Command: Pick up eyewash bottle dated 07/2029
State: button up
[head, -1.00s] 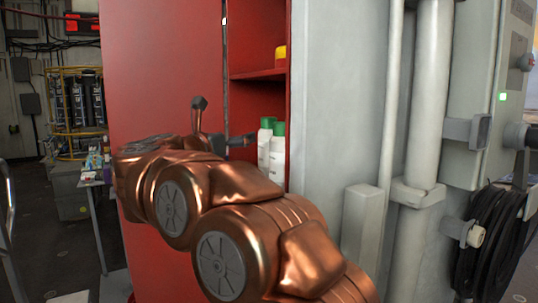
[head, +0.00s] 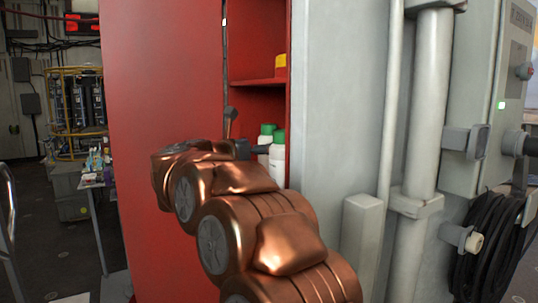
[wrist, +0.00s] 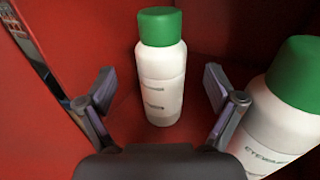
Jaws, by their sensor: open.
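Two white eyewash bottles with green caps stand upright in the red cabinet. In the wrist view one bottle (wrist: 160,85) is centred ahead, between and just beyond the fingers of my gripper (wrist: 165,95). The other bottle (wrist: 275,125) stands nearer at the right, outside the right finger, with partly readable lettering. No date is readable on either. In the head view the left bottle (head: 265,141) and right bottle (head: 278,157) are partly hidden by my arm. My gripper (head: 240,135) is open and empty, beside the bottles at the cabinet opening.
The red cabinet (head: 165,80) has a shelf (head: 262,81) above the bottles, with a yellow item (head: 281,64) on it. Cabinet walls stand close around the gripper. A grey panel (head: 340,90) and pipes are to the right. A cluttered table (head: 92,180) is at the left.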

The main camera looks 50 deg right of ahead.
aim_at(263, 139)
jog(key=d+p, duration=0.1)
jog(key=d+r+p, duration=0.1)
jog(key=d, duration=0.1)
jog(key=shift+w+d, duration=0.1)
jog(key=shift+w, duration=0.05)
jog(key=shift+w+d, duration=0.15)
jog(key=shift+d, duration=0.75)
jog(key=c, duration=1.6)
